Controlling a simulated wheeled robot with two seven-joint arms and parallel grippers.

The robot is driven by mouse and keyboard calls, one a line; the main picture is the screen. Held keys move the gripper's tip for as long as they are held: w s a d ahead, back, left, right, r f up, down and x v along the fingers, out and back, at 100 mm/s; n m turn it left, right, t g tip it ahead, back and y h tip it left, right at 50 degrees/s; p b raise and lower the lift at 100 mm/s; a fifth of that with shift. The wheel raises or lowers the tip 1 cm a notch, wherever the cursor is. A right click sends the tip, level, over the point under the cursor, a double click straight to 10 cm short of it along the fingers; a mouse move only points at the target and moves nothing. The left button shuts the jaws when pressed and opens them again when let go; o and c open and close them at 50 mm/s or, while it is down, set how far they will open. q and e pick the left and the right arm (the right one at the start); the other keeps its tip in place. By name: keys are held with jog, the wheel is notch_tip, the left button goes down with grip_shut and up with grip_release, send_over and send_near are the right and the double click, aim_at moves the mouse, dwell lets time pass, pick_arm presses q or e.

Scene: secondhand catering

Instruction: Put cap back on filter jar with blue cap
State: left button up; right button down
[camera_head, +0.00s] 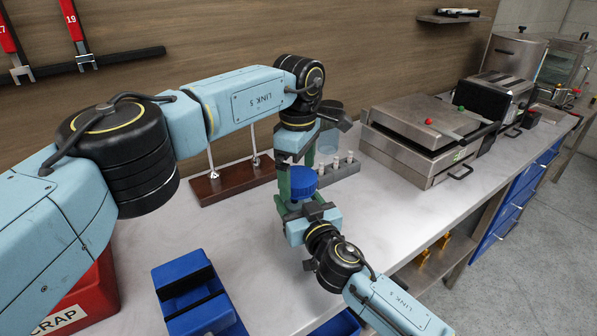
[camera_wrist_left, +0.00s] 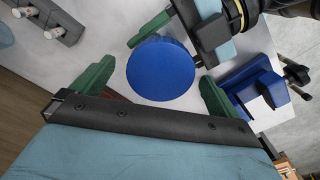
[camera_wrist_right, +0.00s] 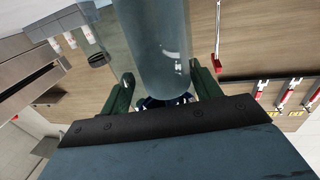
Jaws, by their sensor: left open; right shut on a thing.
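The blue cap (camera_head: 303,182) shows as a round disc from above in the left wrist view (camera_wrist_left: 160,68). My left gripper (camera_head: 293,172) reaches down from above, open, with its green fingers on either side of the cap. Any contact is unclear. My right gripper (camera_head: 297,206) comes in just below the cap, shut on the clear bluish jar. The jar (camera_wrist_right: 155,45) fills the middle of the right wrist view, with dark blue at its end between the fingers. The grippers hide most of the jar in the head view. I cannot tell whether the cap is seated.
Another clear jar (camera_head: 328,141) stands behind, beside a grey rack (camera_head: 342,167) of small bottles. A wooden stand (camera_head: 232,183) is at the back. A blue-black fixture (camera_head: 195,295) and red scrap bin (camera_head: 85,300) are at front left. A press (camera_head: 425,125) stands right.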

pick_arm(q)
notch_tip(320, 180, up, 12)
jog(key=shift+f, duration=0.25)
pick_arm(e)
jog(key=shift+c, duration=1.3)
grip_release()
pick_arm(q)
jog(key=shift+r, duration=0.15)
pick_arm(e)
jog(key=v, duration=1.3)
jog(key=shift+s, duration=0.15)
